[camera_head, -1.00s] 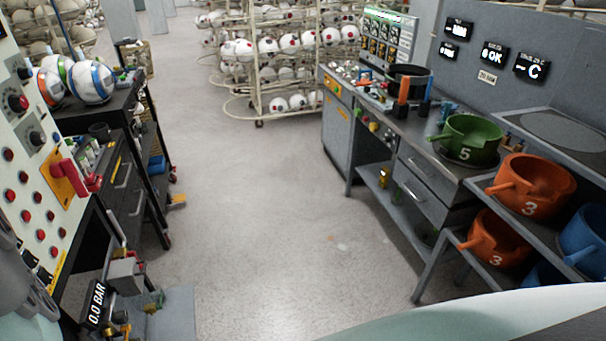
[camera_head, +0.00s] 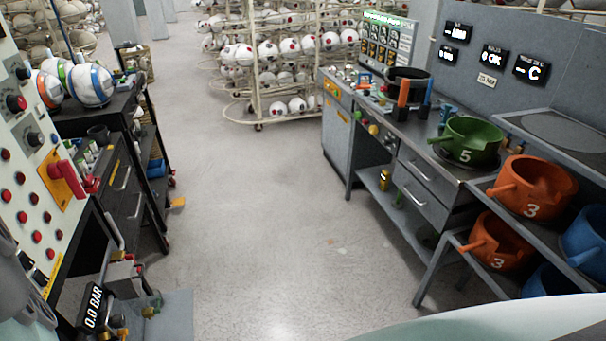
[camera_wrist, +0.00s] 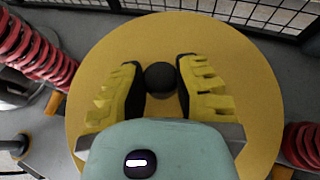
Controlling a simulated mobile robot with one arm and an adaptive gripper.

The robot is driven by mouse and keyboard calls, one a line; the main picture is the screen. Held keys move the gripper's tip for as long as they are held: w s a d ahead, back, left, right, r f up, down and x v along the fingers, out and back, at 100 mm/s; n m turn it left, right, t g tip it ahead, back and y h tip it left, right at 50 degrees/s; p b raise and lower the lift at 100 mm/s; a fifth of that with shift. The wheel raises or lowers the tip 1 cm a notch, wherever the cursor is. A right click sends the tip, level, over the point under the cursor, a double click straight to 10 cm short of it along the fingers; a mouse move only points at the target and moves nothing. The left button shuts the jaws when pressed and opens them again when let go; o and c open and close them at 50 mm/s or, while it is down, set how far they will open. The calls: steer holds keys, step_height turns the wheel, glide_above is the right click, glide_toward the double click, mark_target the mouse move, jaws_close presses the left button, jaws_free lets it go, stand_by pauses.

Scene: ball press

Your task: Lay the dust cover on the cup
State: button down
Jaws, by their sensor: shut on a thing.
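In the wrist view my gripper (camera_wrist: 162,82), with yellow padded fingers, is shut on the black round knob (camera_wrist: 160,77) of a wide yellow disc. This disc, which I take to be the dust cover (camera_wrist: 200,32), fills the middle of the view. The fingers stand on either side of the knob. What lies under the disc is hidden, and I cannot tell whether it rests on anything. No cup is identifiable beneath it. My gripper and the disc do not show in the head view.
Red coils (camera_wrist: 38,52) flank the disc, and wire mesh (camera_wrist: 250,12) stands beyond it. In the head view, a green pot (camera_head: 470,142) and orange pots (camera_head: 535,185) stand at right, a control panel (camera_head: 30,180) at left. The middle floor (camera_head: 250,220) is clear.

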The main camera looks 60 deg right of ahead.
steer(key=c, duration=0.8)
jaws_free()
steer(key=shift+o, duration=0.2)
steer(key=shift+f, duration=0.1)
